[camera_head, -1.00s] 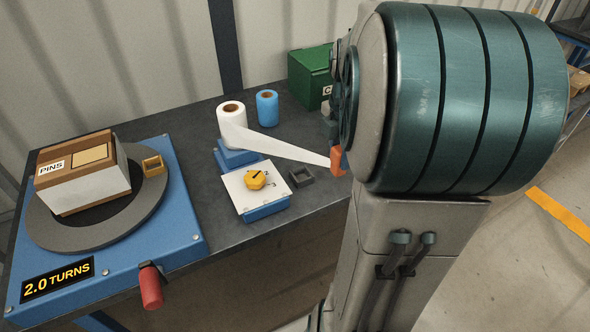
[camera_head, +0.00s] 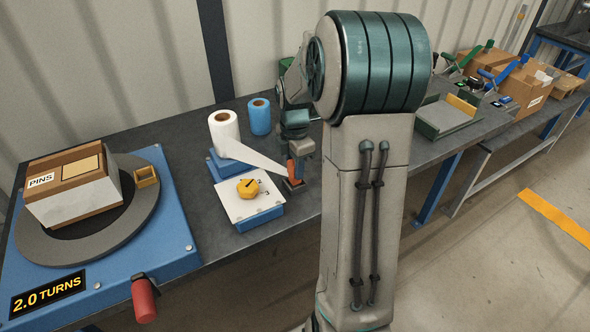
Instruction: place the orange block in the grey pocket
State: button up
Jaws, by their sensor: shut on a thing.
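The orange block (camera_head: 292,170) is at the end of a white strip (camera_head: 255,156) that runs from the white roll (camera_head: 224,132). My gripper (camera_head: 299,157) points down and is shut on the orange block. The block is right at the grey pocket (camera_head: 294,186), a small dark square holder on the bench. Its lower end overlaps the pocket in the picture. I cannot tell whether it is inside the pocket or just above it. The fingers are small and partly hide the block's far side.
A white-topped blue box with a yellow knob (camera_head: 247,187) stands left of the pocket. A blue roll (camera_head: 260,117) is behind. At left is a blue turntable base (camera_head: 180,231) with a PINS box (camera_head: 75,189) and red handle (camera_head: 144,299). A tray (camera_head: 447,119) stands at right.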

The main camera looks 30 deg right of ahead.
jog(key=shift+f, duration=0.85)
jog(key=shift+f, duration=0.1)
jog(key=o, duration=1.1)
jog(key=shift+c, duration=0.2)
notch_tip(320, 180, up, 12)
jog(key=shift+r+p, duration=0.1)
jog(key=shift+p, duration=0.45)
jog(key=s+a+f+m+t, duration=0.2)
jog(key=s+a+m, duration=1.2)
jog(key=s+m, duration=0.4)
jog(key=shift+s, duration=0.3)
